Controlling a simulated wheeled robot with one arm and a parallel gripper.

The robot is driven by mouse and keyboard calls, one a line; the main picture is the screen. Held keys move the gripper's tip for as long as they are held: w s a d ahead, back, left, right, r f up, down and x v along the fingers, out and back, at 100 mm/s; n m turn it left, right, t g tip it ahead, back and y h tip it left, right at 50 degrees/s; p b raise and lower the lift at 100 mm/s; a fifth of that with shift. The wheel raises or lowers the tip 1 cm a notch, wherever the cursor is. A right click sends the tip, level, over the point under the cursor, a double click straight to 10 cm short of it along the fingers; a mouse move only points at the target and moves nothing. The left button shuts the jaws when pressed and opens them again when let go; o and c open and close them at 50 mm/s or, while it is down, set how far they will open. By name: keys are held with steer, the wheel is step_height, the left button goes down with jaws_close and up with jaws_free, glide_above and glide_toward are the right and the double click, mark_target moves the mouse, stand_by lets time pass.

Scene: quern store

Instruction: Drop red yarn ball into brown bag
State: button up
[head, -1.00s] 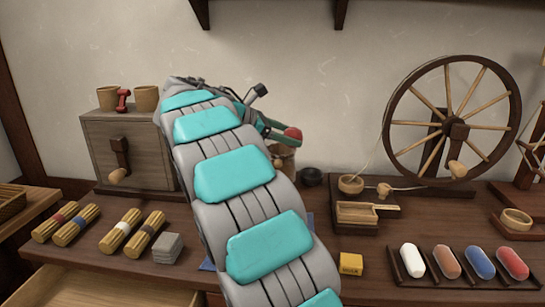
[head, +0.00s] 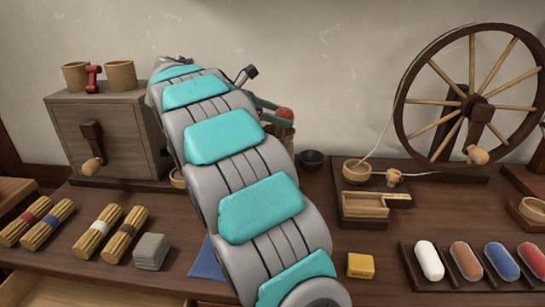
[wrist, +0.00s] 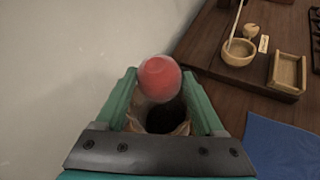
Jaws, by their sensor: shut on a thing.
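The red yarn ball (wrist: 160,78) is held between the fingertips of my gripper (wrist: 160,84) in the wrist view. The brown bag (wrist: 165,128) shows just below it in that view, with a dark open mouth. In the head view the ball (head: 284,114) shows at the green fingers, just above the upright bag (head: 283,140). My arm hides part of the bag and most of the gripper there. I cannot tell whether the ball touches the bag's rim.
A dark bowl (head: 313,160) stands right of the bag. A spinning wheel (head: 470,95) and a wooden tray (head: 375,205) are further right. A wooden cabinet (head: 105,135) stands left, with a wall behind. A blue cloth (head: 207,262) lies in front, partly behind my arm.

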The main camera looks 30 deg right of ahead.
step_height(320, 180, down, 2)
steer(key=shift+f+b, duration=0.1)
steer(key=shift+b, duration=1.05)
steer(key=o, duration=1.3)
steer(key=shift+o, duration=0.2)
steer(key=v, duration=0.8)
